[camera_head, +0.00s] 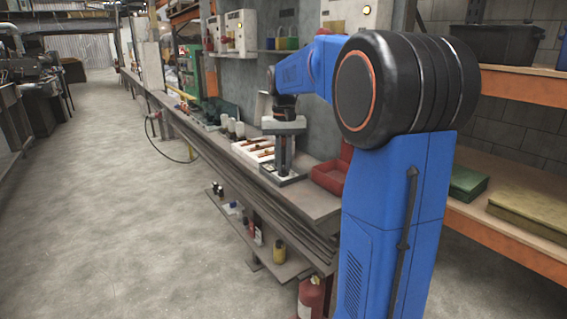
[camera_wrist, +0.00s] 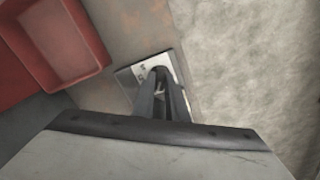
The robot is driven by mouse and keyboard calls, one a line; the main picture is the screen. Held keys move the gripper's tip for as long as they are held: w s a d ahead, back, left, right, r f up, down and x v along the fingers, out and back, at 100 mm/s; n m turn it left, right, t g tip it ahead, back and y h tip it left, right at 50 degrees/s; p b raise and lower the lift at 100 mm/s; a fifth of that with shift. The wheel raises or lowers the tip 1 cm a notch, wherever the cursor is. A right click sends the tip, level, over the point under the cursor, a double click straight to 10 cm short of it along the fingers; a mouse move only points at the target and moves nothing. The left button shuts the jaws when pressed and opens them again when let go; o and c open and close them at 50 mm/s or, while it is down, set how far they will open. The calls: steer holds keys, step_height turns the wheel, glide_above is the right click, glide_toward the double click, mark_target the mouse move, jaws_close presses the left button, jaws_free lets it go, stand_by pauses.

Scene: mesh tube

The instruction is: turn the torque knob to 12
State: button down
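My gripper (camera_head: 284,165) points straight down over a small light plate (camera_head: 270,174) on the workbench. In the wrist view the dark fingers (camera_wrist: 160,78) reach down to this plate (camera_wrist: 139,71), which has small dark marks, too small to read. A dark rounded shape, possibly the torque knob (camera_wrist: 160,69), shows at the fingertips. The fingers largely hide it, so I cannot read its setting. A narrow gap shows between the fingers, but I cannot tell whether they touch the knob.
A red tray (camera_head: 328,177) lies on the bench to the right of the plate; it also shows in the wrist view (camera_wrist: 62,42). A white tray (camera_head: 252,150) with small parts and several bottles stand to the left. The bench's front edge is close, with open floor (camera_wrist: 245,75) beyond.

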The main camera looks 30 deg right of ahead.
steer(key=shift+m, duration=0.3)
steer(key=m, duration=0.3)
steer(key=shift+m, duration=2)
steer(key=c, duration=1.8)
jaws_free()
steer(key=shift+o, duration=0.2)
steer(key=shift+r, duration=0.1)
